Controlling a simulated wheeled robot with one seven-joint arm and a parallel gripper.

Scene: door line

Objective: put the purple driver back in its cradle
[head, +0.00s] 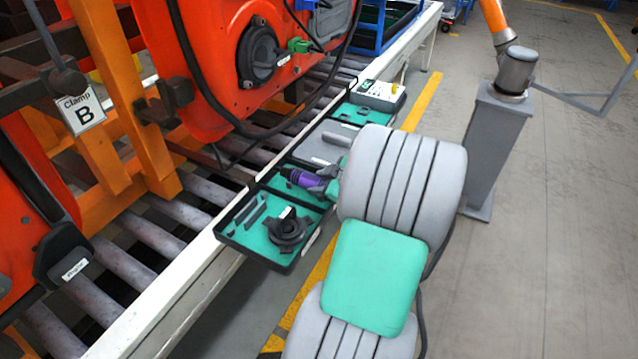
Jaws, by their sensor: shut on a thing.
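The purple driver (305,179) is in the head view, near the middle, over the row of green-lined trays. It lies roughly level, its dark end to the left. My gripper (328,180) is at the driver's right end, shut on it; my grey and green arm hides most of the gripper and its fingertips. A black round holder with several lobes (287,232), perhaps the cradle, sits in the nearest tray, below the driver in the picture. Nothing purple shows in it. I cannot tell how high the driver is above the trays.
The nearest tray (232,236) also holds several dark strips. More trays, one with a grey panel (318,148), and a white box (378,96) run up to the right along a white rail (190,275). Orange machinery (215,60) stands left; a grey post (497,145) stands right.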

